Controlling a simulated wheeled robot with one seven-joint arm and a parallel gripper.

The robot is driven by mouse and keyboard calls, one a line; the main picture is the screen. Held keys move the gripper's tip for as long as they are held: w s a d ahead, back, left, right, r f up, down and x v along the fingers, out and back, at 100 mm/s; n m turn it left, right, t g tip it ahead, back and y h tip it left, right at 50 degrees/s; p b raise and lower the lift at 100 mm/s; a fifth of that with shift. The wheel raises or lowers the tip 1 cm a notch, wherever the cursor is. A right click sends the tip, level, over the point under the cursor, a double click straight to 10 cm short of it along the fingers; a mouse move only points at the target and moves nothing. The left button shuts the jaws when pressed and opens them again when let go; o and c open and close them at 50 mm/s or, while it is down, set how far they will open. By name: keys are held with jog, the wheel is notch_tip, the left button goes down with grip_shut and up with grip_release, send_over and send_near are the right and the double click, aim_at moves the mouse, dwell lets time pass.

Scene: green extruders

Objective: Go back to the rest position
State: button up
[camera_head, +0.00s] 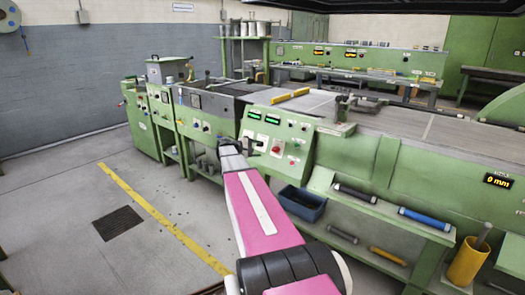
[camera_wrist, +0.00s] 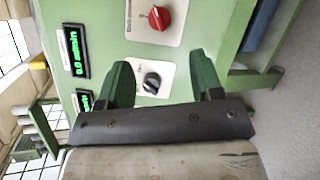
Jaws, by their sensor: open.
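My gripper (camera_wrist: 162,82) is open and empty in the wrist view, its two dark green fingers apart. Beyond and between them is a black knob (camera_wrist: 152,82) on a white plate. I cannot tell how far the fingertips are from the panel. A red knob (camera_wrist: 159,18) sits above it on the same green panel. In the head view my pink and white arm reaches forward to the control panel (camera_head: 276,140) of the green machine, and my gripper (camera_head: 240,143) is small and dark there in front of the panel's left part.
Two green displays (camera_wrist: 74,50) glow on the panel. A blue bin (camera_head: 302,203) and a green shelf (camera_head: 390,215) with rollers stand below the machine. A yellow cylinder (camera_head: 468,262) is at the right. The floor (camera_head: 80,230) at left is clear, with a yellow line.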

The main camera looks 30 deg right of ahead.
jog(key=shift+a+r, duration=0.1)
jog(key=shift+a, duration=0.2)
jog(key=s+a+f+m+y, duration=0.1)
jog(key=s+a+f+y, duration=0.4)
jog(key=s+a, duration=0.3)
jog(key=s+a+f+m+y, duration=0.2)
jog(key=s+a+f+y, duration=0.2)
jog(key=a, duration=1)
jog(key=s+a+f+m+y, duration=0.2)
jog(key=s+a+f+y, duration=0.3)
jog(key=s+a+f, duration=0.4)
jog(key=s+a, duration=0.2)
jog(key=s, duration=0.2)
jog(key=shift+s+a+y, duration=0.15)
jog(key=shift+y, duration=0.15)
jog(key=shift+a, duration=0.25)
jog(key=shift+c, duration=0.2)
